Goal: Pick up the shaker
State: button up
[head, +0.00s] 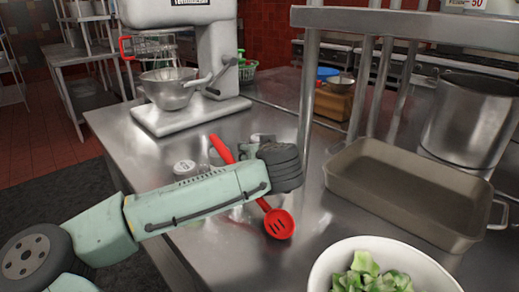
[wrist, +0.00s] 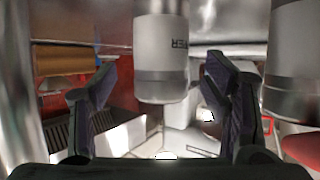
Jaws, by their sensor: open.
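A pale cylindrical shaker (wrist: 161,50) with a grey band and dark, upside-down lettering shows in the wrist view. It lies between the lines of my two fingers and looks beyond their tips, with no contact visible. My gripper (wrist: 160,80) is open and empty, its dark fingers spread on either side. In the head view my gripper (head: 258,142) is low over the steel counter, partly hidden by my wrist. A small round-topped item (head: 183,167) with a light lid stands left of it; I cannot tell whether this is the same shaker.
A second metal cylinder (wrist: 295,55) is at the right in the wrist view. A mixer (head: 205,60) stands behind; a baking pan (head: 405,220) and white bowl (head: 325,270) are right. A shelf post (head: 307,95) rises near my gripper.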

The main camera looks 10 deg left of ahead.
jog(key=x, duration=0.3)
jog(key=shift+w+a+r+p, duration=0.1)
jog(key=shift+a+p, duration=0.05)
jog(key=shift+p, duration=0.2)
jog(key=c, duration=1.4)
